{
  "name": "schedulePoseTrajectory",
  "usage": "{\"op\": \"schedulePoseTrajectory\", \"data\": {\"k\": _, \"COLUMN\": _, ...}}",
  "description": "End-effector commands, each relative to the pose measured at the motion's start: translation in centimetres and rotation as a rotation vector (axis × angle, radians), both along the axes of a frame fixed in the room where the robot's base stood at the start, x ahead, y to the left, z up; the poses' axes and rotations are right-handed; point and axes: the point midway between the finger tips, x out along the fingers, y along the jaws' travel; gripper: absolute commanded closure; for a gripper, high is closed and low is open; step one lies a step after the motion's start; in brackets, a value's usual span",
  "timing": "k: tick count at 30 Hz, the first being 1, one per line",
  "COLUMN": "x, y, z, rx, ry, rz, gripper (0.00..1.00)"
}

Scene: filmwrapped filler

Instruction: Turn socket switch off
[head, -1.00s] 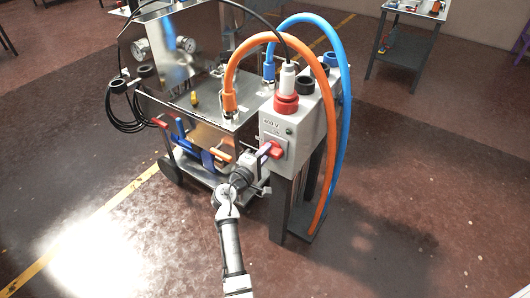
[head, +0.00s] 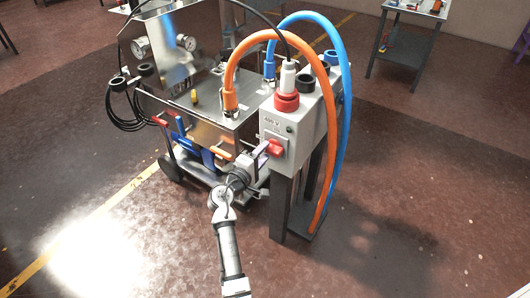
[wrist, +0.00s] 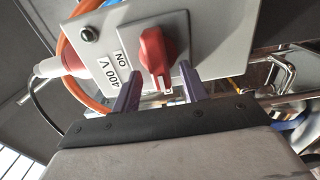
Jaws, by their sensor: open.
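The socket switch is a red rotary knob (head: 275,147) on the front of a grey socket box (head: 311,112). In the wrist view the knob (wrist: 157,55) sits on a grey plate beside labels reading "ON" and "400 V". Its handle points down the picture, with a white mark at its end. My gripper (wrist: 159,82) is open, its two purple fingers on either side of the handle's end. Gaps show between fingers and handle. In the head view my gripper (head: 260,154) is just left of the knob.
An orange hose (head: 232,70) and a blue hose (head: 346,110) loop around the box. A red-and-white plug (head: 287,88) stands on top. A metal cart (head: 200,125) with blue and red handles is close on the left. Open floor lies in front.

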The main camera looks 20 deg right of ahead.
Motion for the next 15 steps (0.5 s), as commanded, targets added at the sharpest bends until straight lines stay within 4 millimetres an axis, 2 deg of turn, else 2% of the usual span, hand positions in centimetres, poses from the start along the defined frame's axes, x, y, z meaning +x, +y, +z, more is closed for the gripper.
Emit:
{"op": "schedulePoseTrajectory", "data": {"k": 9, "x": -4.4, "y": 5.7, "z": -0.4, "rx": 0.001, "ry": 0.001, "rz": 0.004, "gripper": 0.56}}
{"op": "schedulePoseTrajectory", "data": {"k": 15, "x": -6.6, "y": 8.5, "z": -0.2, "rx": 0.000, "ry": 0.000, "rz": 0.004, "gripper": 0.56}}
